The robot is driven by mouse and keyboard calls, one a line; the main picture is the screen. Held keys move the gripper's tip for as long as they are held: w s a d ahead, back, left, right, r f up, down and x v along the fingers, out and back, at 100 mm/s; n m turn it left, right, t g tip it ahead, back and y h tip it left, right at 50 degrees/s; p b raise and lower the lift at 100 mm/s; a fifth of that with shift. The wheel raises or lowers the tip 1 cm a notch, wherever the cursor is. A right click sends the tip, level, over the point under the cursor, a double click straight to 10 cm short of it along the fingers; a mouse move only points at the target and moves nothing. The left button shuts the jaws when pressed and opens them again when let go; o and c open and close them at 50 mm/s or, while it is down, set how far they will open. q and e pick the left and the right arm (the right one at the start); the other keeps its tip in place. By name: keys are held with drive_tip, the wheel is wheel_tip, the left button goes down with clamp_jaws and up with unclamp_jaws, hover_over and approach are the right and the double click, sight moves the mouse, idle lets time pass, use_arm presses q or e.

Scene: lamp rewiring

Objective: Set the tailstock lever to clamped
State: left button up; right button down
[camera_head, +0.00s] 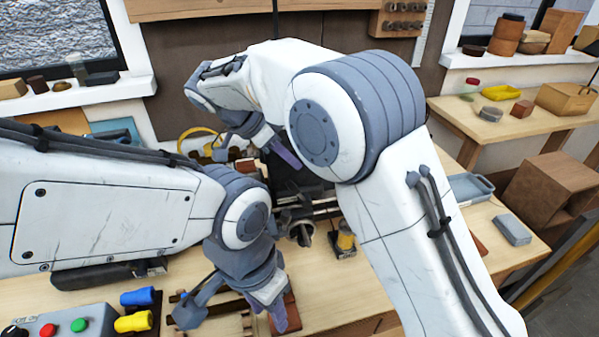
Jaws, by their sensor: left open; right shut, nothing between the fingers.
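A dark metal machine with pale horizontal rails (322,208), seemingly the lathe, stands at the middle of the bench, partly behind my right arm. A round metal part (301,233) sticks out at its front; I cannot tell whether it belongs to the tailstock. The tailstock lever cannot be made out, so its position is not visible. My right gripper (284,154) is shut and empty, above the back left of the machine. My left gripper (236,312) is open and empty, pointing down over the bench in front of the machine.
A control box with coloured buttons (62,325) and blue (138,297) and yellow (133,322) cylinders lie at the front left. A brass-coloured part (346,238) stands right of the machine. A grey block (512,230) and grey tray (468,188) are farther right. A yellow ring-shaped object (197,143) is behind.

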drive_tip(key=v, duration=0.5)
drive_tip(key=shift+s+a, duration=0.25)
drive_tip(key=shift+a, duration=0.35)
